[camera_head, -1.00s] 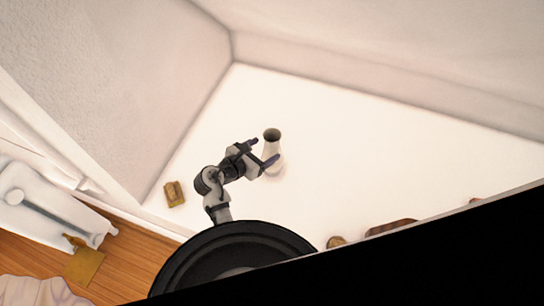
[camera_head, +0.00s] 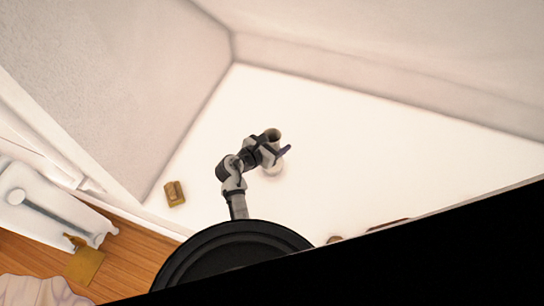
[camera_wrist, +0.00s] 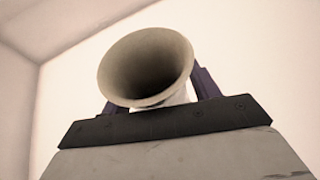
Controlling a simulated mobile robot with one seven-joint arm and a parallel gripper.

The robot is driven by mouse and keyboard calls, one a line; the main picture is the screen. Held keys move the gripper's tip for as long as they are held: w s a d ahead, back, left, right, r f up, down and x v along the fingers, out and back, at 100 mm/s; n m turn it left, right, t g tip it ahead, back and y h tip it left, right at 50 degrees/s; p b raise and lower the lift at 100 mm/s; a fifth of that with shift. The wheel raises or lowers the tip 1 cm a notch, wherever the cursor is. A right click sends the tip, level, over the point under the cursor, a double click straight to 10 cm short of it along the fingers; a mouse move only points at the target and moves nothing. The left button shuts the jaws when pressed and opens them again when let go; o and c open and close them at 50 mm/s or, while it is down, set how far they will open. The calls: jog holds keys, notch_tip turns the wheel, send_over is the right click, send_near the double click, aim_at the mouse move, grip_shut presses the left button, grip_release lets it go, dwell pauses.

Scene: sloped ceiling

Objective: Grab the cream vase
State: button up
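The cream vase (camera_head: 273,134) stands upright on the white surface, its dark round mouth facing up and part of its body hidden by my gripper. My gripper (camera_head: 277,148) is at the vase in the head view, with one dark finger showing to its right. In the wrist view the vase's flared mouth (camera_wrist: 147,66) is large and close, just beyond the gripper's body. The two fingers (camera_wrist: 158,97) show apart, one on each side of the vase. They look open around it; contact is hidden by the rim.
A small golden-brown object (camera_head: 174,193) lies on the white surface (camera_head: 350,150) left of my arm. Brown items (camera_head: 388,225) show partly at the lower edge. Pale walls (camera_head: 390,70) close in behind and at left. The surface right of the vase is clear.

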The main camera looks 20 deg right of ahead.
grip_shut()
dwell(0.3)
